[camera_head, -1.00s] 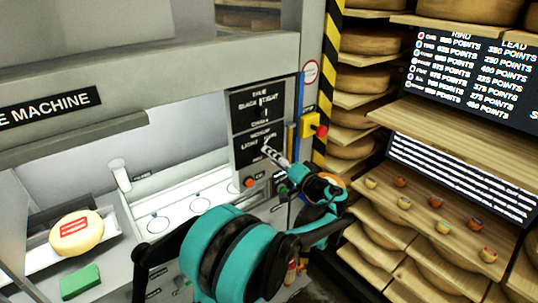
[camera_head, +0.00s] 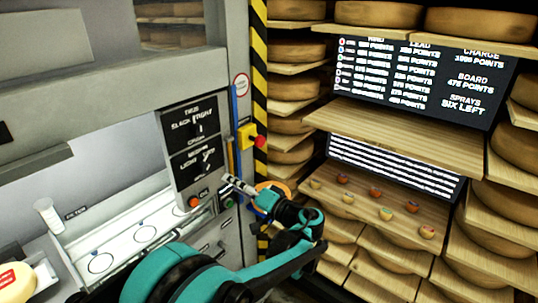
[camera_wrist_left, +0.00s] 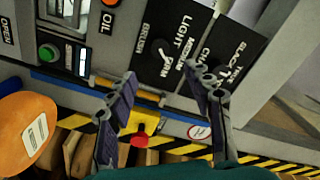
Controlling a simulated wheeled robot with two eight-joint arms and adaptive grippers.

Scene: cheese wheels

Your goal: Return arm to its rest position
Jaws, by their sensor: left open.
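My left arm, teal and black, reaches in from the bottom of the head view. Its gripper (camera_head: 232,184) is in front of the machine's lower right side, by the black dial panel (camera_head: 192,136). In the left wrist view the gripper (camera_wrist_left: 163,72) has its two fingers spread wide with nothing between them. The panel's dials (camera_wrist_left: 165,60) and the red stop button (camera_wrist_left: 139,139) lie beyond the fingers. My right gripper is not in view.
An orange round piece (camera_wrist_left: 25,133) with a white label is close at the wrist view's left; it is partly hidden behind the gripper in the head view (camera_head: 272,187). Shelves of cheese wheels (camera_head: 378,14) and a board with several small coloured pieces (camera_head: 375,215) stand right.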

